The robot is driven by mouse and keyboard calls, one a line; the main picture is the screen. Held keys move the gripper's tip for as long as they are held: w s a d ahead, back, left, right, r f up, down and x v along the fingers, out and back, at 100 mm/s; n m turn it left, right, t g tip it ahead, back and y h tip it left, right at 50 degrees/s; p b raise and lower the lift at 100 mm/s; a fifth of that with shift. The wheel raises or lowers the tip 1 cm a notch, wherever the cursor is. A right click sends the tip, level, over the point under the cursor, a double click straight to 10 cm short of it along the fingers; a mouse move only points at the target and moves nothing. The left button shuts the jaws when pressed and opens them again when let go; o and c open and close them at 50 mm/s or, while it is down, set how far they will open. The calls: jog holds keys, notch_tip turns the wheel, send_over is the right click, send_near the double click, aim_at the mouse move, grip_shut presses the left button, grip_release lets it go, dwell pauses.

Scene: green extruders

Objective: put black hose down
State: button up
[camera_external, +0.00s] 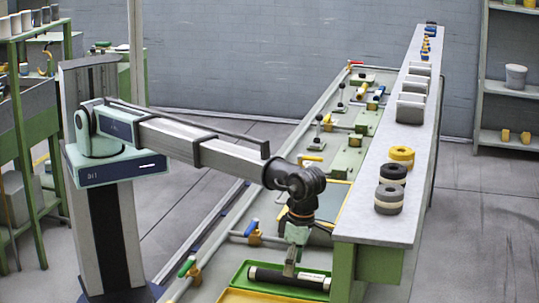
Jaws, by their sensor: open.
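The black hose (304,280) is a short thick black tube with a pale end at its right. It lies in the green tray (241,270) at the lower middle of the external view. My gripper (290,272) points down right at the tube's middle, its fingertips at the tube's upper side. My gripper is open. Its far finger and any contact with the tube are hard to make out at this size.
A grey-topped bench (375,226) with hose coils (389,199) stands close on the right. A yellow-edged tray (262,296) lies in front. Pipes with a blue-handled valve (252,228) and a green-handled valve (187,267) are to the left.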

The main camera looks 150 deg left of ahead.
aim_at(297, 275)
notch_tip(297, 275, up, 8)
jog(key=b, duration=0.1)
jog(key=shift+w+a+b, duration=0.3)
jog(key=shift+w+a, duration=0.05)
jog(key=shift+r, duration=0.1)
